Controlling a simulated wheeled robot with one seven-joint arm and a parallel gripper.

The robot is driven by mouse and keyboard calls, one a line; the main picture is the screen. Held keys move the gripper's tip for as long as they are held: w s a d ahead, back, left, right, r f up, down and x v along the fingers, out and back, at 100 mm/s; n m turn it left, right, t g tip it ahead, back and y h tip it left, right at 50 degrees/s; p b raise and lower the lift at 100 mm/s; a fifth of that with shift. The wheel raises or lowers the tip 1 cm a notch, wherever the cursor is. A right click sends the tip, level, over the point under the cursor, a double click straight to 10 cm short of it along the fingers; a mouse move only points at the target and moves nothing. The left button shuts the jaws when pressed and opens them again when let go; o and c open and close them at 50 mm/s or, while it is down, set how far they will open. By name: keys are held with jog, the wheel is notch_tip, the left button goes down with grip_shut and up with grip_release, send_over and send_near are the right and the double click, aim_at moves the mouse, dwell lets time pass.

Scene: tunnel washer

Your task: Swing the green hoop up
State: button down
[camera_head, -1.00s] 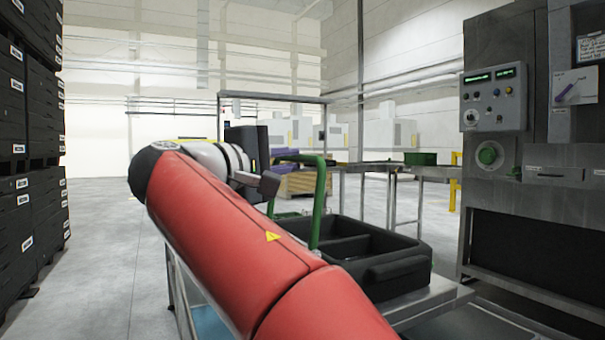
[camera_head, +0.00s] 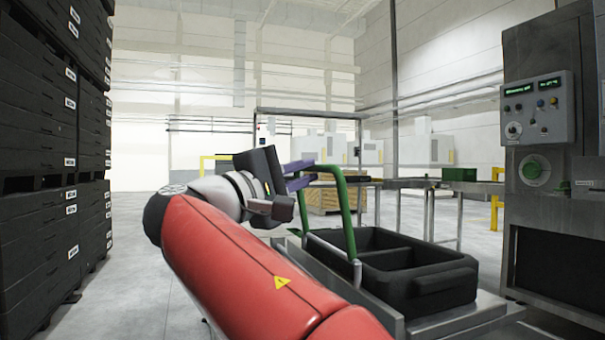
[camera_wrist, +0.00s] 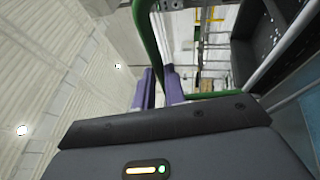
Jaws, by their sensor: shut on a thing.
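The green hoop (camera_head: 346,212) stands over the black divided crate (camera_head: 425,284) in the head view, its near leg leaning left toward the top. My gripper (camera_head: 306,173) reaches in from the left with its purple fingers at the hoop's upper bar. In the wrist view the green hoop (camera_wrist: 147,42) runs down between the purple fingers of my gripper (camera_wrist: 160,78). The gripper is shut on the hoop. The exact contact is partly hidden by the dark gripper body, and my arm hides the crate's near left side.
The crate rests on a metal stand (camera_head: 455,322). A grey machine with a control panel (camera_head: 539,108) stands at the right. Stacked black crates (camera_head: 40,150) rise at the left. A green box (camera_head: 459,174) sits on a conveyor behind. Open floor lies at the left.

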jog(key=shift+f, duration=0.4)
jog(key=c, duration=1.5)
grip_release()
jog(key=shift+c, duration=0.2)
jog(key=shift+o, duration=0.4)
jog(key=shift+r, duration=0.1)
jog(key=v, duration=0.7)
jog(key=shift+s+a, duration=0.25)
jog(key=shift+a, duration=0.1)
jog(key=shift+s, duration=0.1)
